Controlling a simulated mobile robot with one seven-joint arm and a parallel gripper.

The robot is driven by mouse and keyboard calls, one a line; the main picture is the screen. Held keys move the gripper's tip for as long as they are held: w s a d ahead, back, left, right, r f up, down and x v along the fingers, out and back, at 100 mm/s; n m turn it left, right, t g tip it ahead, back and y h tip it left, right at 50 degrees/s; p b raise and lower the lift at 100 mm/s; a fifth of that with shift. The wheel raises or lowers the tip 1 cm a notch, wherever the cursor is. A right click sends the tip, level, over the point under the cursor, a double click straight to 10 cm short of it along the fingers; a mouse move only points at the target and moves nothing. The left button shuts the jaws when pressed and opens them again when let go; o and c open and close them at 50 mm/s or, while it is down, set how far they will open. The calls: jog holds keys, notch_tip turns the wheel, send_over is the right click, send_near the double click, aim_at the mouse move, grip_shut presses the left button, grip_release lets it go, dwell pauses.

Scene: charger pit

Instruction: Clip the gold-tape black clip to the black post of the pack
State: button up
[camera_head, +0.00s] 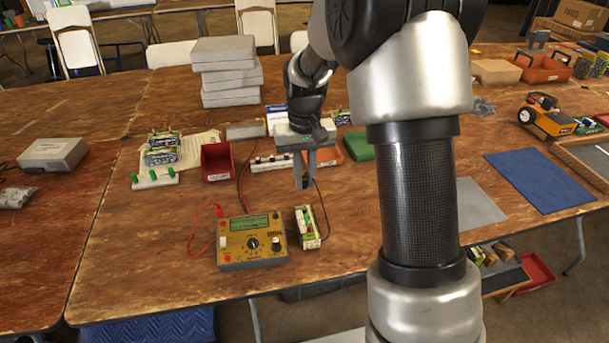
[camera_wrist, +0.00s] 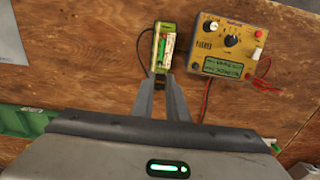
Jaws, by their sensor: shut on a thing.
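The pack (camera_head: 307,228), a small green-and-cream battery pack, stands on the wooden table just right of the yellow charger (camera_head: 252,243). In the wrist view the pack (camera_wrist: 163,47) lies straight beyond my fingertips, with the charger (camera_wrist: 230,47) to its right. My gripper (camera_head: 305,186) points down behind the pack in the head view. In the wrist view my gripper (camera_wrist: 160,84) is shut on a small black clip (camera_wrist: 160,80) near the pack's near end. I cannot make out gold tape or whether clip and post touch. The black post is not clear.
A black lead (camera_wrist: 145,48) curves beside the pack. A red lead (camera_head: 192,236) loops left of the charger. A red bin (camera_head: 217,162), a white rack with green pegs (camera_head: 155,179) and a green box (camera_head: 358,145) stand behind. The table front is clear.

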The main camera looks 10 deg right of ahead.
jog(key=shift+f+b, duration=1.55)
jog(key=shift+f, duration=1.4)
jog(key=shift+f, duration=0.2)
jog(key=o, duration=0.9)
jog(key=shift+o, duration=0.9)
jog(key=shift+p, duration=0.3)
